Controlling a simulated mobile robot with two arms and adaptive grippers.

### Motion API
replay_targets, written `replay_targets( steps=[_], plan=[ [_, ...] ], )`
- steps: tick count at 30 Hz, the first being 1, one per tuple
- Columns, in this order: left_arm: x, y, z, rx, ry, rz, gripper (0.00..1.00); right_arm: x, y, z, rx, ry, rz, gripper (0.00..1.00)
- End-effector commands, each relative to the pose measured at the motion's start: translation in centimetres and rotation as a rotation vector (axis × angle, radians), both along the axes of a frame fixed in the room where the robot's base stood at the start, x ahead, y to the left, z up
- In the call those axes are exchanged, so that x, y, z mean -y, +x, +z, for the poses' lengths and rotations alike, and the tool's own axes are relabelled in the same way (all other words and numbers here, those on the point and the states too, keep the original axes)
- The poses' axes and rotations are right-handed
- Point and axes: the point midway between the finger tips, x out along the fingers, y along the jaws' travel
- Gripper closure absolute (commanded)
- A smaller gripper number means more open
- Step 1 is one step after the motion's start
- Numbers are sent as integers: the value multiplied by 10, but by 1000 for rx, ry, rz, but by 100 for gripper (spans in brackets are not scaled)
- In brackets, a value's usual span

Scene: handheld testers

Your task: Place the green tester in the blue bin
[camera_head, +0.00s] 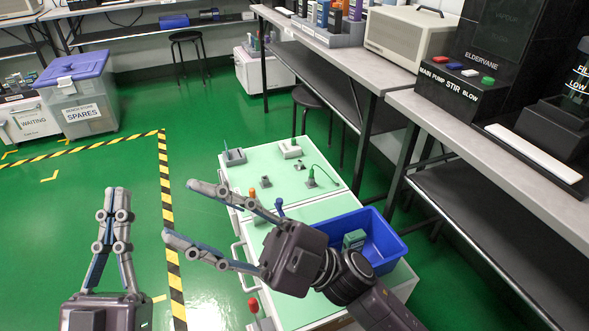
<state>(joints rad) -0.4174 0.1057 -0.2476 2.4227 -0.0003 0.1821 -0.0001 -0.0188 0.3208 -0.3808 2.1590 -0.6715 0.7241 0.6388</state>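A small green upright piece (311,177) with a curved green cable stands on the pale green cart top (325,205), behind the blue bin. The blue bin (388,246) sits on the cart's right side, with a small green-and-grey box (355,239) inside it. I cannot tell for sure which one is the green tester. My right gripper (179,210) is open and empty, fingers pointing left past the cart's left edge; its body hides part of the cart and bin. My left gripper (117,200) is shut and empty, its fingers together over the floor left of the cart.
A long bench (480,150) runs along the right.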

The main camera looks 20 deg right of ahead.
Motion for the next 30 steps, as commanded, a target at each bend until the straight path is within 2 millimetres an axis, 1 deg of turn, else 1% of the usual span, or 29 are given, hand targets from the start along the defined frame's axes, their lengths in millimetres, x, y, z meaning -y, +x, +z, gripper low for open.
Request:
replay_targets(
  steps=[1,2,3,5,6,9,10,12,15,30],
  plan=[
    [0,0,0,0,0,0,100,24,9,15,-69,122,-99,63],
    [0,0,0,0,0,0,100,39,17,20,-111,178,-160,63],
    [0,0,0,0,0,0,100,58,26,24,-169,241,-235,63],
    [0,0,0,0,0,0,100,84,39,21,-260,310,-336,63],
    [0,0,0,0,0,0,100,98,45,16,-317,339,-391,63],
    [0,0,0,0,0,0,100,122,55,2,-432,377,-489,63],
    [0,0,0,0,0,0,100,127,57,-2,-458,381,-509,63],
    [0,0,0,1,0,0,100,134,59,-8,-501,387,-538,63],
    [0,0,0,1,0,0,100,138,61,-13,-527,387,-555,63],
    [0,-1,2,6,-2,-1,100,137,61,-13,-525,386,-554,63]
  ],
)
